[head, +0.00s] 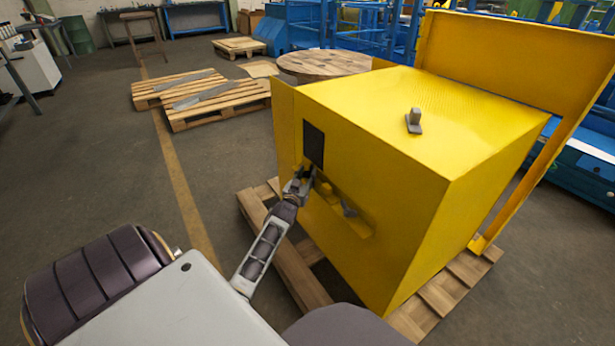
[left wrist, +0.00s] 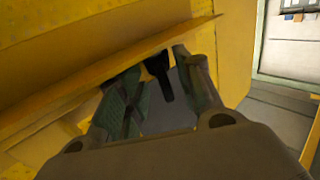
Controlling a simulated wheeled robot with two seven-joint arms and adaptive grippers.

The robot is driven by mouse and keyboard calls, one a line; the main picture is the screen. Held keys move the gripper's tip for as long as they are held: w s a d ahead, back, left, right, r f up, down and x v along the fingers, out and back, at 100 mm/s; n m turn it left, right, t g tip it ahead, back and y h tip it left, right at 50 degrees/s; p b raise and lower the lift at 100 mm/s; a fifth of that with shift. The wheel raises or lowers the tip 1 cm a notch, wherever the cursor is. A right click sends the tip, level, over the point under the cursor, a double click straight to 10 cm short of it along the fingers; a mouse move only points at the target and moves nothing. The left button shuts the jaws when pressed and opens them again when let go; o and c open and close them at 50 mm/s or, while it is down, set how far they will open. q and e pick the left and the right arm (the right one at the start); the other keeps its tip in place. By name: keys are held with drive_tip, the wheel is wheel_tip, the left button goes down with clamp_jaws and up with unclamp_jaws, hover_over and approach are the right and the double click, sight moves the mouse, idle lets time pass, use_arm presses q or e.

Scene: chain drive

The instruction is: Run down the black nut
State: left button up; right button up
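A small black part, perhaps the black nut (left wrist: 158,70), shows between my left fingers in the left wrist view, under a yellow ledge. Its shape is too dark to read, and I cannot tell whether a finger touches it. My left gripper (head: 301,180) is at the front face of the yellow housing (head: 385,220), just below a dark rectangular opening or panel (head: 313,144). In the left wrist view my left gripper (left wrist: 158,84) has its fingers apart, with a grey surface visible between them. My right gripper is not in view.
The housing stands on a wooden pallet (head: 437,300). A yellow ledge (head: 335,205) on its face carries a small grey part (head: 348,209). A grey part (head: 414,121) lies on its top.

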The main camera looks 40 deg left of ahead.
use_arm(q)
drive_tip(key=shift+w+a, duration=0.2)
drive_tip(key=shift+w, duration=0.4)
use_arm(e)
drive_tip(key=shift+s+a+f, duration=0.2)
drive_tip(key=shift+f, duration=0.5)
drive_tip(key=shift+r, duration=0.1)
use_arm(q)
drive_tip(key=c, duration=0.7)
drive_tip(key=shift+c, duration=0.2)
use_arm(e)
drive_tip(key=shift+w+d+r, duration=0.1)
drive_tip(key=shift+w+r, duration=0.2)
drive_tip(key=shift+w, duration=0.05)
use_arm(q)
drive_tip(key=shift+a, duration=0.1)
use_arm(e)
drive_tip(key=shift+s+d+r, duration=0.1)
